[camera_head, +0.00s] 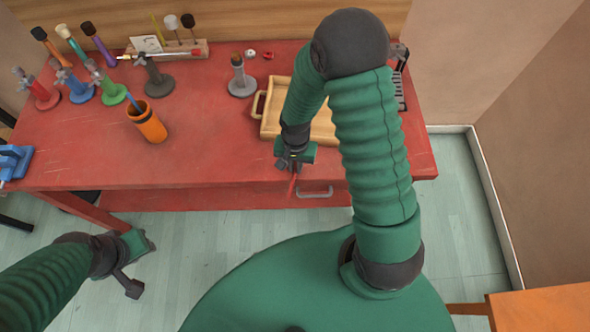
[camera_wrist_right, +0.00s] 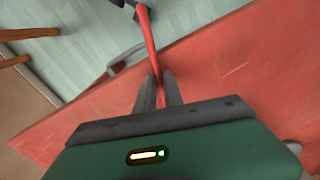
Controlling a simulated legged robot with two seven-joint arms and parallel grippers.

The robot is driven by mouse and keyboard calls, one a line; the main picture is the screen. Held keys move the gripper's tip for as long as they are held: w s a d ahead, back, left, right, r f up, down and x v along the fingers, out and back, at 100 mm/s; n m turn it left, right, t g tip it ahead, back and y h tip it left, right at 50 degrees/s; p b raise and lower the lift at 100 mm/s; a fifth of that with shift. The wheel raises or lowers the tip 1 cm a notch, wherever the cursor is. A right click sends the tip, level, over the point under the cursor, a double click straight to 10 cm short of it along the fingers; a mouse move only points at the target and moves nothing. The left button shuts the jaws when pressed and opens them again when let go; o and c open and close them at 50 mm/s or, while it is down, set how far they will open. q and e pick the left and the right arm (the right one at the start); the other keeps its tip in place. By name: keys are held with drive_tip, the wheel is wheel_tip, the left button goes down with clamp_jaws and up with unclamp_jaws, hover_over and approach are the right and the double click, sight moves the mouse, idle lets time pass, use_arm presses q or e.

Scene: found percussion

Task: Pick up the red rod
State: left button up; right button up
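The red rod (camera_head: 292,187) hangs down from my right gripper (camera_head: 292,168) in the head view, in front of the table's front edge. In the right wrist view the red rod (camera_wrist_right: 147,38) passes between the two grey fingers of my right gripper (camera_wrist_right: 159,88), which are close together on it. A dark piece shows by the rod's far end at the top of that view; I cannot tell what it is. My left gripper (camera_head: 133,262) is low at the left, over the floor and away from the table. Its finger opening does not show clearly.
The red table (camera_head: 210,150) carries a wooden tray (camera_head: 271,120) behind my right gripper. A drawer handle (camera_head: 315,193) is close to the rod. The table's middle front is clear.

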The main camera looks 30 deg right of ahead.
clamp_jaws()
drive_tip(key=shift+d, duration=0.1)
drive_tip(key=shift+r, duration=0.1)
